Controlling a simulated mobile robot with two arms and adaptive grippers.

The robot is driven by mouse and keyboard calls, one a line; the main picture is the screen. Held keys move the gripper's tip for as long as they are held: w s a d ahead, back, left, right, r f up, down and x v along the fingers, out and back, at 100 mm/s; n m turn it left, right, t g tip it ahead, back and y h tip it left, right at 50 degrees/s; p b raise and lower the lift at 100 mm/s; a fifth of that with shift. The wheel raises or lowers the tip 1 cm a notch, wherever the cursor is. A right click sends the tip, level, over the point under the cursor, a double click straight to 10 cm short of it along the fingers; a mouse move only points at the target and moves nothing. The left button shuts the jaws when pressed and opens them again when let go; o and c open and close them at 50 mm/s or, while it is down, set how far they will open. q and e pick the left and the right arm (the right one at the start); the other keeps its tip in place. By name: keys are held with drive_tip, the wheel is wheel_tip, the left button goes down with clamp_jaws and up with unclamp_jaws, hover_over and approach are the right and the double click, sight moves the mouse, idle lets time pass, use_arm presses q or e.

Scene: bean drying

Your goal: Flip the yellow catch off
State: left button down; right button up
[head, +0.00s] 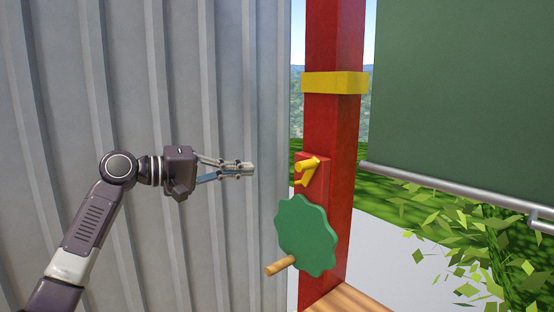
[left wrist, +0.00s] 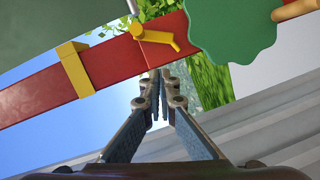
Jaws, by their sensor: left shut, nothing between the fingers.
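The yellow catch (head: 307,168) sits on a small red block on the red post, just above the green scalloped wheel (head: 307,236). It also shows at the top of the left wrist view (left wrist: 156,37), ahead of my fingertips. My left gripper (head: 250,168) is shut and empty, pointing right, level with the catch and left of it, with a gap between them. In the left wrist view the closed fingertips (left wrist: 155,76) show just below the red post's edge. My right gripper is not in view.
The red post (head: 333,130) carries a yellow band (head: 335,82). The wheel has a wooden handle (head: 280,265) sticking out. A grey corrugated wall (head: 230,80) stands behind my left arm. A green panel with a metal bar (head: 450,185) hangs at right above leaves.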

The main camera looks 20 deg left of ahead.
use_arm(q)
drive_tip(key=w+d+r+p, duration=0.1)
drive_tip(key=w+d+p, duration=0.3)
drive_tip(key=d, duration=0.5)
drive_tip(key=shift+d+r+p, duration=0.3)
drive_tip(key=shift+d+p, duration=0.1)
drive_tip(key=shift+p, duration=0.65)
drive_tip(key=shift+w, duration=0.1)
drive_tip(key=m, duration=0.1)
drive_tip(key=s+d+m, duration=0.1)
drive_tip(key=shift+d+m, duration=0.25)
drive_tip(key=shift+m, duration=0.05)
